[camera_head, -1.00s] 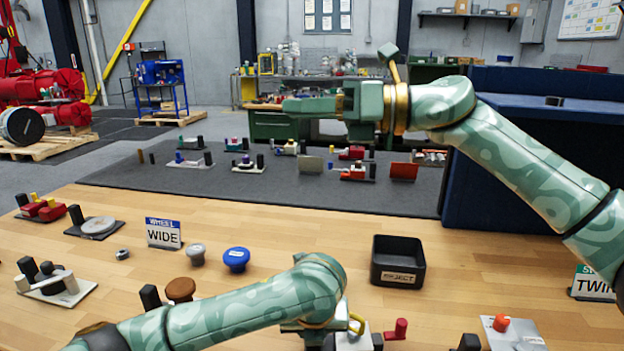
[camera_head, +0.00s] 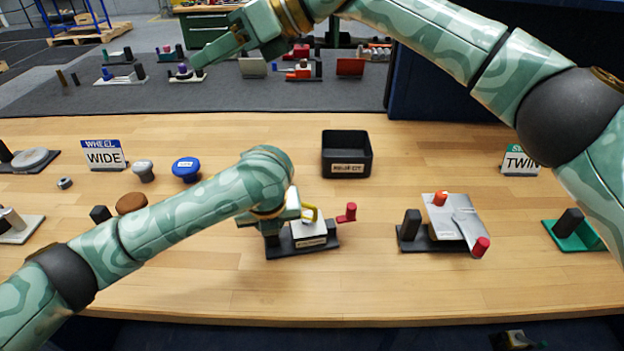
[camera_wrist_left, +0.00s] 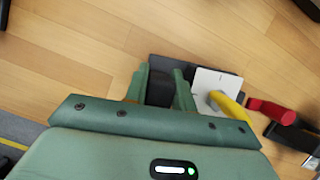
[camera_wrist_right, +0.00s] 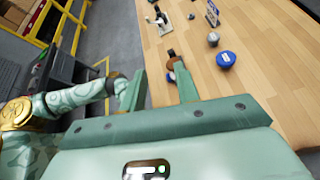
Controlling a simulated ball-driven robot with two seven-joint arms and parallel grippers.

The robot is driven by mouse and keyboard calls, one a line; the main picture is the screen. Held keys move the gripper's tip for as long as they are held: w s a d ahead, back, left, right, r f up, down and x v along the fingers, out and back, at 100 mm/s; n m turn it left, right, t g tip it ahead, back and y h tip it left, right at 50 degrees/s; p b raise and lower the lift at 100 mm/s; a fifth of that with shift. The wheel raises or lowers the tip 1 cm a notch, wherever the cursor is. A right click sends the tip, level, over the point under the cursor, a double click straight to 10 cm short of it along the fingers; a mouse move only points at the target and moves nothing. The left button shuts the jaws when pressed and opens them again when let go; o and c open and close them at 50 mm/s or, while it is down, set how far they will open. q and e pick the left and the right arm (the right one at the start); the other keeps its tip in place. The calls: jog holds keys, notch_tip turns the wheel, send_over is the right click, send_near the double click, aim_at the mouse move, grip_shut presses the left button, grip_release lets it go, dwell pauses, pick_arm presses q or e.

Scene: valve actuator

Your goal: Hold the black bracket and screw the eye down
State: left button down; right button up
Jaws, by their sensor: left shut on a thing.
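The black bracket (camera_wrist_left: 160,88) is an upright dark post on a black base (camera_head: 328,244). My left gripper (camera_head: 272,228) is shut on the bracket; in the left wrist view its fingers (camera_wrist_left: 163,88) lie on both sides of the post. The yellow eye (camera_head: 310,213) stands on a white labelled block (camera_head: 309,234) beside the bracket; it also shows in the left wrist view (camera_wrist_left: 228,106). Whether the eye sits flush is hidden. A red-knobbed part (camera_head: 348,212) is at the base's right end. My right gripper (camera_head: 205,55) is raised, open and empty, far from the eye.
A black reject bin (camera_head: 347,170) stands behind the fixture. A grey plate fixture with red knobs (camera_head: 448,220) is to the right, a green one (camera_head: 575,232) farther right. Blue (camera_head: 186,168) and grey (camera_head: 143,170) knobs stand left. The front table strip is clear.

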jog(key=w+d+f+h, duration=0.1)
jog(key=d+f+h, duration=0.55)
jog(key=f, duration=0.35)
jog(key=m+g+h, duration=0.2)
jog(key=h, duration=0.3)
send_near(315, 206)
jog(key=x, duration=0.7)
jog(key=shift+f, duration=0.35)
jog(key=shift+c, duration=0.3)
jog(key=shift+a, duration=0.1)
grip_shut()
